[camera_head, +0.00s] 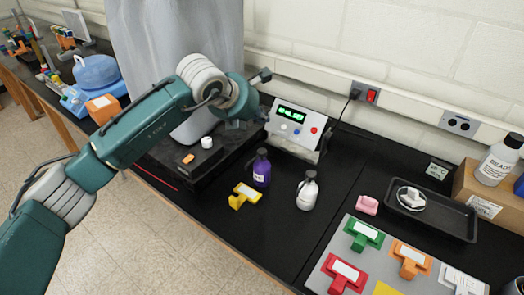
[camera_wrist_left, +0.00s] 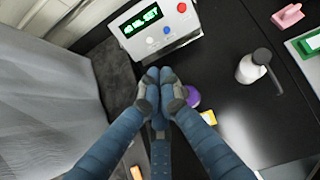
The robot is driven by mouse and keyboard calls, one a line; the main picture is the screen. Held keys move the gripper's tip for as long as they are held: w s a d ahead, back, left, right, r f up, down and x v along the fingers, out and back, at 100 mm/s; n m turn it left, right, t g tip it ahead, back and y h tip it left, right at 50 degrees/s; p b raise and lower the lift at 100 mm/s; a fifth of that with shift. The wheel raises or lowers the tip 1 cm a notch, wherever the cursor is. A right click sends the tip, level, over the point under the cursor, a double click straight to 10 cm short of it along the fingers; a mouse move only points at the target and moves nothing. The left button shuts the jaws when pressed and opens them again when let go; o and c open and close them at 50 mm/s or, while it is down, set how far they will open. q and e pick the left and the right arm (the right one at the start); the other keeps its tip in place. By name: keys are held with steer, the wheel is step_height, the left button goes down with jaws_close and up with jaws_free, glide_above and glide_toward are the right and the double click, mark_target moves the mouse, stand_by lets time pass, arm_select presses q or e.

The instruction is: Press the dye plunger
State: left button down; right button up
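A purple bottle (camera_head: 262,170) with a dark top and a small white label stands on the black bench in the head view. In the left wrist view, part of the purple bottle (camera_wrist_left: 193,97) shows behind a finger; its top is hidden there. No part is clearly marked as the dye plunger. My left gripper (camera_head: 262,108) is above the bench, left of the console and up and left of the bottle in the head view. In the left wrist view its fingertips (camera_wrist_left: 160,72) are together with nothing visible between them. My right gripper is not in view.
A console (camera_head: 296,125) with a green display and coloured buttons stands behind the bottle. A white bottle with a dark top (camera_head: 307,192) and a yellow piece (camera_head: 244,195) are nearby. A grey board (camera_head: 350,222) with coloured pieces and a black tray (camera_head: 455,222) lie right.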

mark_target(262, 153)
arm_select(q)
steer(key=shift+f, duration=0.1)
step_height(262, 153, down, 8)
steer(key=b, duration=0.4)
steer(key=shift+f+b, duration=0.4)
steer(key=shift+b, duration=0.05)
steer(key=shift+r, duration=0.1)
stand_by(1.2)
steer(key=shift+f+b, duration=0.4)
steer(key=shift+b, duration=0.25)
